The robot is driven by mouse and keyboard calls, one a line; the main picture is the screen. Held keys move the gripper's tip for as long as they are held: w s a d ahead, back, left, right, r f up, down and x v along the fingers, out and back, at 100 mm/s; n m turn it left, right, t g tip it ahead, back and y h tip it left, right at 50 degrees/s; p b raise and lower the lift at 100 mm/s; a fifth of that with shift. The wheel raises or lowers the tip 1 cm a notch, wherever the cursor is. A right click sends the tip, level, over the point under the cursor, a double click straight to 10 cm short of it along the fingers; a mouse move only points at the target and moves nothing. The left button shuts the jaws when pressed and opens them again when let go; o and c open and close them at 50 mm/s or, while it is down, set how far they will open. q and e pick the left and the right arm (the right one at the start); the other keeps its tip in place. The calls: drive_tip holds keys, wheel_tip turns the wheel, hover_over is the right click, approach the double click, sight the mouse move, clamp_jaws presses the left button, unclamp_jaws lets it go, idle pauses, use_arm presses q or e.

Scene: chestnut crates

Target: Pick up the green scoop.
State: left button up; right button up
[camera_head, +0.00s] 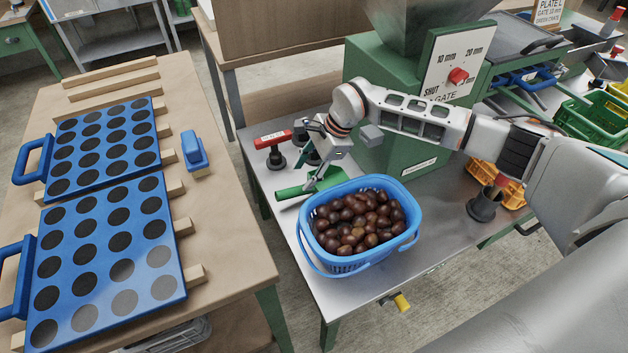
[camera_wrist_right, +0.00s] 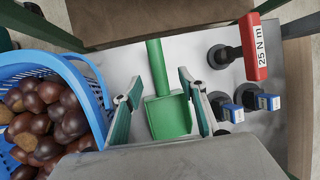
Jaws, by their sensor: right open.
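The green scoop (camera_head: 293,191) lies on the metal table just behind the blue basket. In the right wrist view the scoop (camera_wrist_right: 168,117) shows its handle pointing away and its wide pan near the gripper. My right gripper (camera_head: 312,182) is over the scoop in the head view. In the right wrist view the right gripper (camera_wrist_right: 158,88) is open, with one finger on each side of the scoop and a gap to it. The height between fingers and scoop is hard to tell. My left gripper is not in view.
A blue basket (camera_head: 331,263) full of chestnuts stands close in front of the scoop. A green machine (camera_head: 404,155) rises behind. Blue perforated boards (camera_head: 107,212) lie on the left table.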

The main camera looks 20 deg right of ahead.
sight(298, 189)
wheel_tip(298, 189, down, 2)
drive_tip(key=shift+f, duration=0.1)
drive_tip(key=shift+b+x, duration=0.35)
drive_tip(key=shift+x, duration=0.55)
drive_tip(key=b+x, duration=0.1)
drive_tip(key=x, duration=0.4)
drive_tip(key=shift+s+d, duration=0.1)
drive_tip(key=shift+f, duration=0.25)
drive_tip(key=shift+r, duration=0.15)
drive_tip(key=c, duration=0.9)
clamp_jaws()
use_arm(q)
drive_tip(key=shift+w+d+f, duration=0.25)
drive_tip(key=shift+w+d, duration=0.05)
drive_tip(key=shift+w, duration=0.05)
